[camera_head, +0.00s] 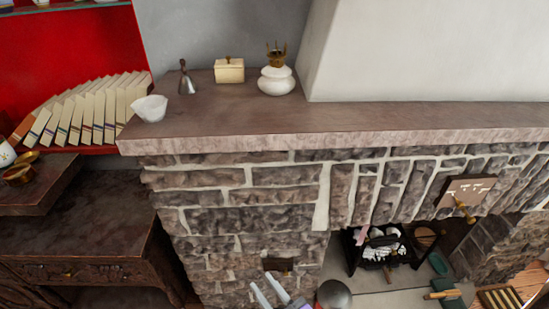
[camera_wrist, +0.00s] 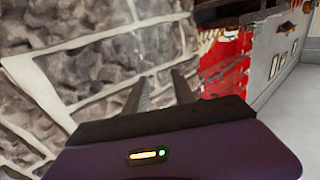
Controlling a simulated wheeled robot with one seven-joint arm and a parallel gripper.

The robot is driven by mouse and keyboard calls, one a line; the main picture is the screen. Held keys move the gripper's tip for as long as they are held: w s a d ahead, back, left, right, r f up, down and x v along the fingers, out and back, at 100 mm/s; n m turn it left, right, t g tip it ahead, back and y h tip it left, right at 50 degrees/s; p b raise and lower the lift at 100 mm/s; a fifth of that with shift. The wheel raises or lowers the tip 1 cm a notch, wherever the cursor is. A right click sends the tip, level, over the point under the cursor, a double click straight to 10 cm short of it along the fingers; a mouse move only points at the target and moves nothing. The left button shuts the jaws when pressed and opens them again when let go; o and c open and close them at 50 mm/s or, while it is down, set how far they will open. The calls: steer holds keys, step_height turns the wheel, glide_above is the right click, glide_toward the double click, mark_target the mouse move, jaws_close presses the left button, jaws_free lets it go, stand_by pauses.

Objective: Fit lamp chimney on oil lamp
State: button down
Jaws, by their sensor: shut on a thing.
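The oil lamp (camera_head: 276,80) stands upright on the mantel shelf in the head view. It has a round white body and a brass burner on top, with no glass around the burner. My gripper (camera_head: 264,286) is at the bottom edge of the head view, well below and in front of the shelf. In the wrist view my gripper (camera_wrist: 160,78) has its two dark fingers apart, shut on a faint, clear glass shape that looks like the lamp chimney (camera_wrist: 156,52). Its outline is hard to make out against the stone.
The mantel shelf (camera_head: 215,125) also holds a pale bowl (camera_head: 150,108), a small bell (camera_head: 184,80) and a cream box (camera_head: 229,70). A white chimney breast (camera_head: 420,50) rises right of the lamp. The shelf front before the lamp is clear. Stone wall (camera_head: 240,200) lies below.

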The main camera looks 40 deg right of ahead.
steer(key=shift+r+p, duration=0.4)
steer(key=shift+s+r, duration=0.1)
steer(key=shift+r, duration=0.25)
steer(key=shift+r+p, duration=0.6)
steer(key=shift+p, duration=0.3)
step_height(320, 180, up, 7)
steer(key=p, duration=0.6)
steer(key=shift+f, duration=0.2)
steer(key=shift+a+f, duration=0.2)
steer(key=shift+d, duration=0.1)
